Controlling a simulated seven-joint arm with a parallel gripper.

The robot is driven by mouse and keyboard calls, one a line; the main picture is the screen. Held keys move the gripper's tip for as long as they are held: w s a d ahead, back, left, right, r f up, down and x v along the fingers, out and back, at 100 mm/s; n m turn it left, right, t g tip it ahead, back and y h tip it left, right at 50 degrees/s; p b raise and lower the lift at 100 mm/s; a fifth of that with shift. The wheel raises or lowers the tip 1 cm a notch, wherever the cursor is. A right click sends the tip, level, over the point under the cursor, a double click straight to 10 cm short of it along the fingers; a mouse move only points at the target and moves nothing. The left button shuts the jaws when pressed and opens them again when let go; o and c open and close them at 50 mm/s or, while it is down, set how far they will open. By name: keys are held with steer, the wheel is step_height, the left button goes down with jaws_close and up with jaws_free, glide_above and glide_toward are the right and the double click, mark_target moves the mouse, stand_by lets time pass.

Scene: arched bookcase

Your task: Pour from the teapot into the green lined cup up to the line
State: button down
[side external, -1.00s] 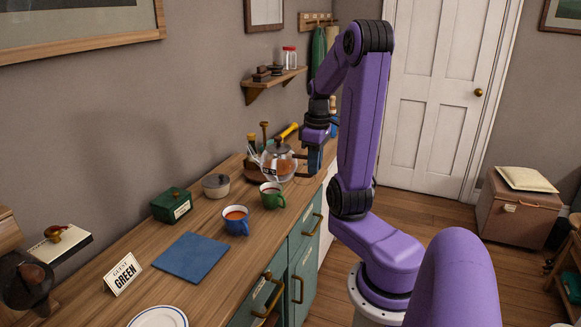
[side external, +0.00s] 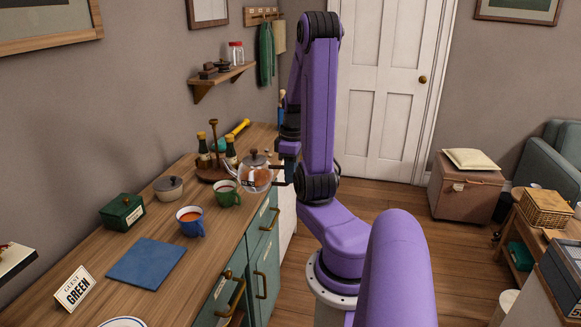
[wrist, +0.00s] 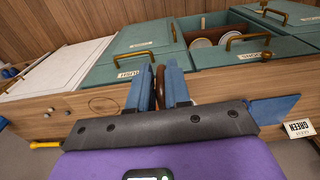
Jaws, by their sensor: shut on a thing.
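My gripper (side external: 284,176) is shut on the handle of the glass teapot (side external: 257,179), which holds reddish-brown tea. In the wrist view, the blue fingers (wrist: 160,92) close around a brown handle piece. The teapot looks roughly upright, just behind and right of the green cup (side external: 229,197), with its spout pointing left past the cup's far side. I cannot tell whether its base touches the counter. The green cup stands upright on the counter; its line and fill level are too small to read. No stream of tea is visible.
A blue cup (side external: 190,225) of orange-brown tea stands in front of the green cup. Bottles (side external: 203,149) stand behind the teapot.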

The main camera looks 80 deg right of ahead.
steer(key=shift+w+f+g, duration=0.1)
steer(key=shift+f+g, duration=0.2)
steer(key=shift+f, duration=0.65)
steer(key=shift+r+g, duration=0.5)
steer(key=shift+r, duration=0.45)
steer(key=shift+w+r+g, duration=0.15)
steer(key=shift+r+g, duration=0.8)
steer(key=shift+g, duration=0.05)
stand_by(5.1)
